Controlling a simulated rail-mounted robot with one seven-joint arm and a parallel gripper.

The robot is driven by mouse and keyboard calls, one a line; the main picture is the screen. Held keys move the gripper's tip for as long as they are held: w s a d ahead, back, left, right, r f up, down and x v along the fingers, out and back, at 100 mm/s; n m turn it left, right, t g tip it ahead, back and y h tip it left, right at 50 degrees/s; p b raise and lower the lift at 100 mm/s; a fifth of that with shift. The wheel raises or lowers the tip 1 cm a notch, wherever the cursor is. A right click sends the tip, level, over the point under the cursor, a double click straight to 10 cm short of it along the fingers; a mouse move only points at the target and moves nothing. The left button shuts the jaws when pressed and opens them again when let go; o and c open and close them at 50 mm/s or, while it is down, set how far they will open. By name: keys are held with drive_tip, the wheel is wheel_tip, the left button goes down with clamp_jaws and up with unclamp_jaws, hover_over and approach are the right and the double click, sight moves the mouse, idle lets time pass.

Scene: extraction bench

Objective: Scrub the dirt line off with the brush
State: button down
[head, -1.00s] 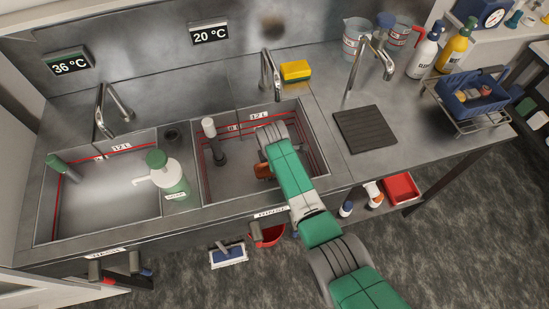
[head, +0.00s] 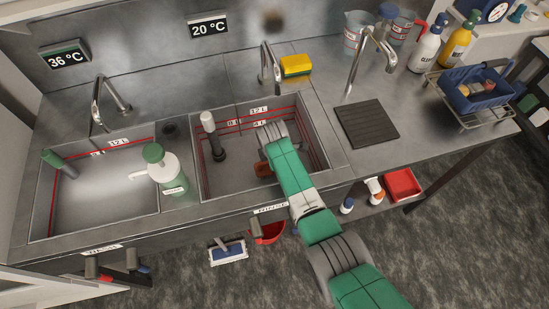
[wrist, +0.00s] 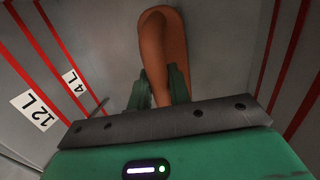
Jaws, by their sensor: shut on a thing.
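My gripper (wrist: 158,90) reaches down into the right-hand sink basin (head: 237,178). Its green fingers are shut on an orange-brown piece (wrist: 160,55), which looks like the brush. The piece also shows in the head view (head: 262,169), left of my wrist. Its bristles are hidden, and I cannot tell whether it touches the basin. I cannot make out a separate dirt line in either view.
A dark standpipe with a white top (head: 212,135) stands in the same basin, left of my arm. A green-and-white pump bottle (head: 166,170) stands between the basins. A tap (head: 269,68) and yellow sponge (head: 295,66) are behind. The left basin (head: 105,195) is mostly clear.

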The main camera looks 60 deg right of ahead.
drive_tip(key=shift+f+b, duration=0.55)
drive_tip(key=shift+f, duration=0.15)
drive_tip(key=shift+s+d+r, duration=0.1)
drive_tip(key=shift+s+d+r+p, duration=0.1)
drive_tip(key=shift+s+d+p, duration=0.2)
drive_tip(key=shift+s+d, duration=1.35)
drive_tip(key=shift+s, duration=0.1)
drive_tip(key=shift+a+f, duration=0.1)
drive_tip(key=shift+f, duration=0.1)
drive_tip(key=shift+w, duration=0.1)
drive_tip(key=shift+w+a+r, duration=0.1)
drive_tip(key=shift+w+a, duration=0.65)
drive_tip(key=shift+w, duration=0.05)
drive_tip(key=shift+w+a, duration=0.85)
drive_tip(key=shift+w, duration=0.15)
